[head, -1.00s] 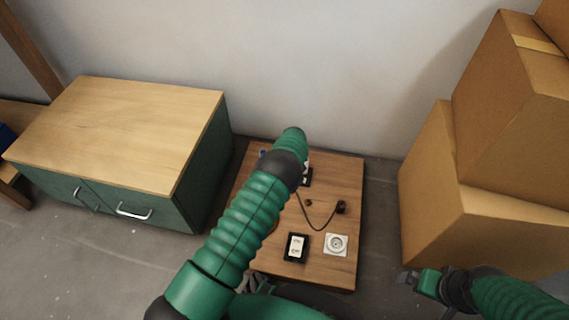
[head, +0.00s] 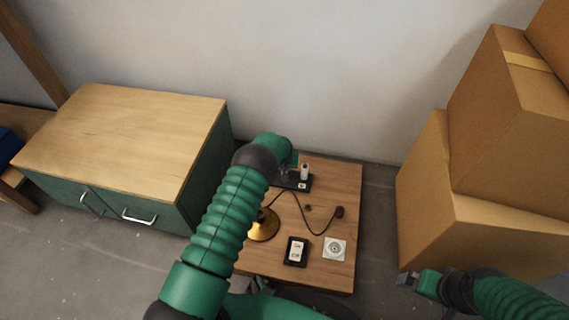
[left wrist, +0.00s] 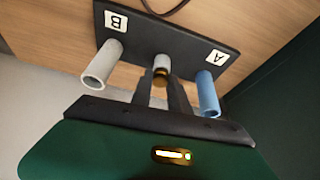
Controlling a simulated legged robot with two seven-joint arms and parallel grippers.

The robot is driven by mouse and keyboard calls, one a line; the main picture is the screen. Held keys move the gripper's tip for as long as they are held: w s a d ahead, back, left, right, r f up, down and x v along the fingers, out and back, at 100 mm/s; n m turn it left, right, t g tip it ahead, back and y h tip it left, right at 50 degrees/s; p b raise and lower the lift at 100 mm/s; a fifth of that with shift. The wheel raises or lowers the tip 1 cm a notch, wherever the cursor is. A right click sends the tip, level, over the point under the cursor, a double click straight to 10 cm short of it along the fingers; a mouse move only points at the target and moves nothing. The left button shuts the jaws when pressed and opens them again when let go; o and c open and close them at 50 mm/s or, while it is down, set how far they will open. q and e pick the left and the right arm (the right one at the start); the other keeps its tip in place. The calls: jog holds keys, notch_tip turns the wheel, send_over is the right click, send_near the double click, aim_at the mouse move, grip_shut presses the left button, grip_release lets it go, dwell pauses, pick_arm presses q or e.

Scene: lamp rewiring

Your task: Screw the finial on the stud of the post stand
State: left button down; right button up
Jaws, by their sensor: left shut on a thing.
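The post stand is a black plate lying on the low wooden table; it shows in the head view (head: 300,187) and in the left wrist view (left wrist: 218,38). It bears a blue post (left wrist: 208,94) by label A, a pale grey post (left wrist: 101,66) by label B, and a pale stud (left wrist: 161,60) between them. My left gripper (left wrist: 161,82) is shut on a small gold piece, apparently the finial (left wrist: 160,76), in line with the stud; I cannot tell whether the threads engage. In the head view my arm hides the finial. My right gripper (head: 407,279) hangs right of the table, its jaws unclear.
On the table (head: 345,178) are a brass lamp base (head: 263,226), a cord with a dark plug (head: 339,211), a small brown piece (head: 308,208), a black-framed switch (head: 296,251) and a white socket (head: 335,249). A cabinet (head: 130,125) stands left, cardboard boxes (head: 480,225) right.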

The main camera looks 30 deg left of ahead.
pick_arm(q)
jog(key=shift+m, duration=0.4)
jog(key=c, duration=1.2)
grip_release()
jog(key=shift+o, duration=0.2)
jog(key=p+v, duration=1.1)
jog(key=v, duration=0.5)
jog(key=shift+s+r, duration=0.2)
jog(key=shift+r, duration=0.1)
jog(key=shift+a+f, duration=0.1)
jog(key=shift+a, duration=0.1)
